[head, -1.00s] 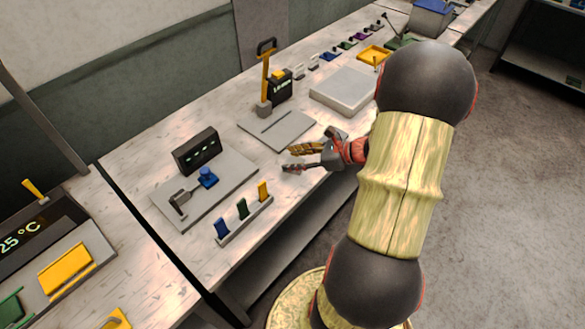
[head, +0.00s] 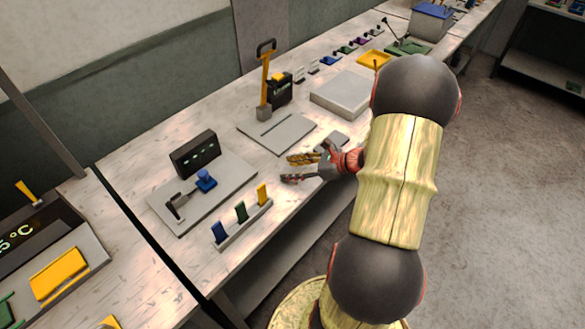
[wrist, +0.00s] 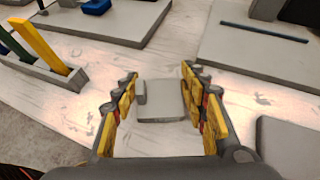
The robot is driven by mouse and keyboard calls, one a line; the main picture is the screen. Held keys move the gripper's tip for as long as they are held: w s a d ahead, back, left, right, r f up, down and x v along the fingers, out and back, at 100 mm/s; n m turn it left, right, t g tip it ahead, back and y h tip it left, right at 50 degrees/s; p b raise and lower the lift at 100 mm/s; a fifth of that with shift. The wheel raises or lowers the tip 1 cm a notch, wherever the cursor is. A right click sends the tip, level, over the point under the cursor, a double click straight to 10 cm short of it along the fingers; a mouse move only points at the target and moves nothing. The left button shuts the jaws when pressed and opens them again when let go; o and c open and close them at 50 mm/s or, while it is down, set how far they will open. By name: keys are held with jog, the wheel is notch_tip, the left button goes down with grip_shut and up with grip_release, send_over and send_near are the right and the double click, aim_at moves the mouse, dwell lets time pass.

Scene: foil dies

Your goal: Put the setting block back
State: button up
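My gripper (head: 288,168) is over the front part of the bench, its fingers spread and pointing left. In the wrist view my gripper (wrist: 158,82) has a plain grey block (wrist: 165,98) framed between its fingers, with a small raised step at its left. This block looks most like the setting block, though no label shows. I cannot tell whether the fingers touch it. In the head view it cannot be made out and my gripper seems to hide it. A small grey pad (head: 332,140) lies just behind my gripper; its corner shows at the lower right (wrist: 290,145) of the wrist view.
A rack (head: 245,224) with blue, green and yellow upright pieces stands at the front left. Behind it is a grey base plate (head: 220,205) with a dark display box. A slotted plate (head: 290,133) with a yellow-handled post lies beyond my gripper. A grey slab (head: 345,92) sits farther right.

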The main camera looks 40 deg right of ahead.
jog(key=o, duration=0.4)
jog(key=shift+o, duration=0.2)
jog(key=shift+r, duration=0.1)
